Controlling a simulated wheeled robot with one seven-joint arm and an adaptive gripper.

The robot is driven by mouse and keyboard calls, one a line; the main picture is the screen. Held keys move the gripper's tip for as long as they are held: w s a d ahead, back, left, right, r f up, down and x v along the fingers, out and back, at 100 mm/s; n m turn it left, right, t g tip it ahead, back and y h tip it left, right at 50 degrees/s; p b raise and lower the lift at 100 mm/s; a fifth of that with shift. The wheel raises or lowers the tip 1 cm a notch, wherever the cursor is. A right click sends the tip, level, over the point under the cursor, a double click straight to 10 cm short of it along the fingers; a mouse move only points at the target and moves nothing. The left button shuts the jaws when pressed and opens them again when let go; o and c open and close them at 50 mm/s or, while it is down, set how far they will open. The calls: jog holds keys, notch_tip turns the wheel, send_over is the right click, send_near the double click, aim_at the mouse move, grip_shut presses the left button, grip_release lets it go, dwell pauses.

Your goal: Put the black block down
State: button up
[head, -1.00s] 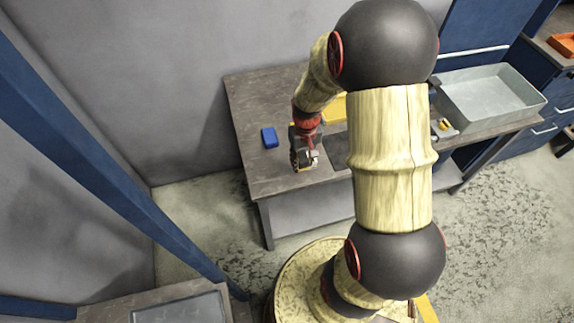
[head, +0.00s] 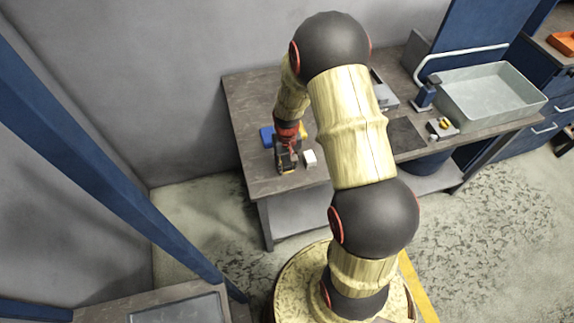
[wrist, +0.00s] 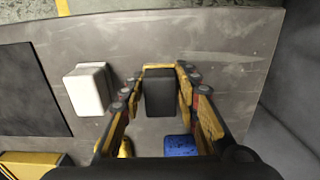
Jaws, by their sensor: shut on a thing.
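The black block (wrist: 160,92) sits between the two fingers of my gripper (wrist: 161,88) in the wrist view, and the gripper is shut on it. In the head view my gripper (head: 286,168) is low over the left part of the workbench (head: 249,107). The block is hard to make out there, and I cannot tell whether it touches the bench top.
A white block (head: 310,158) stands close to the right of my gripper. A blue block (head: 267,137) lies behind it. The bench's front left is bare.

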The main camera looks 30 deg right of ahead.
jog(key=o, duration=0.7)
jog(key=shift+f, duration=0.15)
jog(key=shift+c, duration=0.2)
jog(key=o, duration=0.5)
jog(key=shift+c, duration=0.2)
